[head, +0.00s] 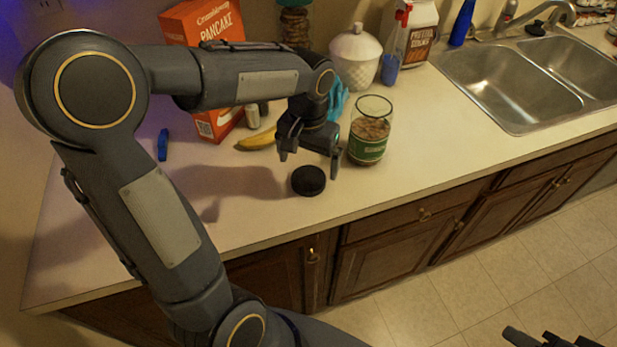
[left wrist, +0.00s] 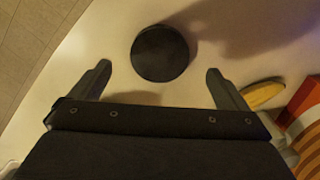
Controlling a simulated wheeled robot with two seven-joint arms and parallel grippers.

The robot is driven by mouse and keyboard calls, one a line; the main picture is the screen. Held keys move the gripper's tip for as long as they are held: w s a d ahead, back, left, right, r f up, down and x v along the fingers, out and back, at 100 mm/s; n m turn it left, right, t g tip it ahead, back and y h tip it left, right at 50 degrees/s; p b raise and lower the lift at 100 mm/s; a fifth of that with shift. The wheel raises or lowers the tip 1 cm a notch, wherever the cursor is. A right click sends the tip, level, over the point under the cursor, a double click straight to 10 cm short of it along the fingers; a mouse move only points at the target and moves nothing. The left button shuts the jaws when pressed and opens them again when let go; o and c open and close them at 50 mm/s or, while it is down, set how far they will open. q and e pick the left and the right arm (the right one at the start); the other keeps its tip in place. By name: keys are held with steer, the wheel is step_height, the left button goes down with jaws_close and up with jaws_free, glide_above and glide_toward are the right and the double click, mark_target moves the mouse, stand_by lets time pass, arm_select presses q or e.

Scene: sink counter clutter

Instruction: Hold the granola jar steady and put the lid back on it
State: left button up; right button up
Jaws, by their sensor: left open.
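The granola jar (head: 369,130) stands upright and open on the counter, glass with a green label and brown granola inside. The black round lid (head: 308,181) lies flat on the counter, to the left of the jar and nearer the front edge. My left gripper (head: 308,166) is open and empty above and just behind the lid, its fingers pointing down. In the left wrist view the lid (left wrist: 160,53) lies beyond and between the two spread fingertips, apart from both. At the bottom right of the head view, a dark part of my right gripper (head: 545,338) shows at the edge, far from the counter; its jaws are unclear.
A blue item (head: 163,145) lies left. The sink (head: 525,80) is right. Counter (head: 260,215) in front is clear.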

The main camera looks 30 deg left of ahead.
mark_target(308, 178)
arm_select(q)
step_height(308, 178, down, 5)
steer(key=shift+w+r, duration=0.1)
steer(key=shift+w, duration=0.05)
steer(key=c, duration=1)
